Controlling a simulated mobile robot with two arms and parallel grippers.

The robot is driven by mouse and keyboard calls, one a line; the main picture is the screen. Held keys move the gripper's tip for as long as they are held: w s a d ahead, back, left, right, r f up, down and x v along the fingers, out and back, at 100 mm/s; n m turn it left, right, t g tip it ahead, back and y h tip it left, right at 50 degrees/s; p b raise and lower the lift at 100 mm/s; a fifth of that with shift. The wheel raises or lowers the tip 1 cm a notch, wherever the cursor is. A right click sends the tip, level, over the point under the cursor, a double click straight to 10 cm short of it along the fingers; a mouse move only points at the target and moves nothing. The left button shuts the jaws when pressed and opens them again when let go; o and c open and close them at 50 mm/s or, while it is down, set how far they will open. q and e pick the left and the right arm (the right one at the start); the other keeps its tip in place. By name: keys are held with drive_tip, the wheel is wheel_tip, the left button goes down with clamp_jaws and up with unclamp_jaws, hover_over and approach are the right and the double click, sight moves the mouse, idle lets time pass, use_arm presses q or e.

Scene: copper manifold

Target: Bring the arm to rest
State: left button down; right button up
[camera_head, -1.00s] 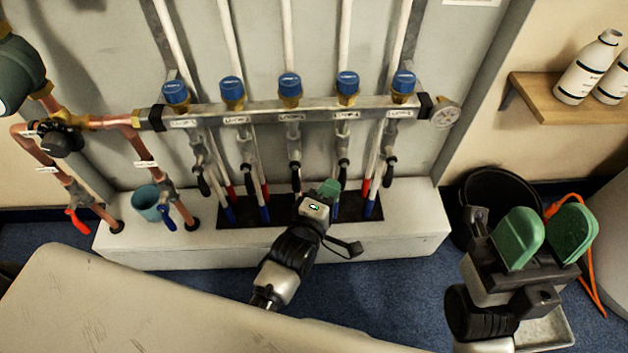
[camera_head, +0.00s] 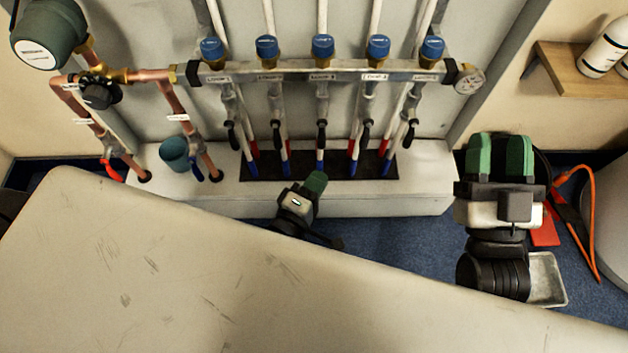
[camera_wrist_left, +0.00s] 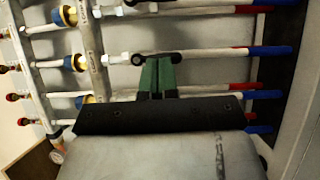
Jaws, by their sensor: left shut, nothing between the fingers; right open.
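My left gripper (camera_head: 316,183) is in front of the white plinth, below the middle of the manifold (camera_head: 300,72). Its green fingers are shut with nothing between them. The fingers also show in the left wrist view (camera_wrist_left: 158,75), with a black valve handle (camera_wrist_left: 170,57) beyond their tips; I cannot tell how far apart they are. My right gripper (camera_head: 500,157) is at the right, its two green fingers apart and empty, in front of a dark bucket. Part of the left arm is hidden behind the pale surface in the foreground.
A large pale surface (camera_head: 150,270) fills the foreground. The plinth (camera_head: 400,200) carries a teal cup (camera_head: 174,153) and copper pipes (camera_head: 178,100). At the right are a grey tray (camera_head: 546,280), an orange cable (camera_head: 594,225) and a shelf (camera_head: 565,72) with white bottles.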

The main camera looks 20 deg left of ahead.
use_arm(q)
drive_tip(key=shift+s+a, duration=0.15)
drive_tip(key=shift+s, duration=0.45)
use_arm(e)
drive_tip(key=shift+w+f+g, duration=0.2)
drive_tip(key=shift+f+g, duration=0.25)
drive_tip(key=shift+g, duration=0.05)
use_arm(q)
drive_tip(key=shift+r, duration=0.1)
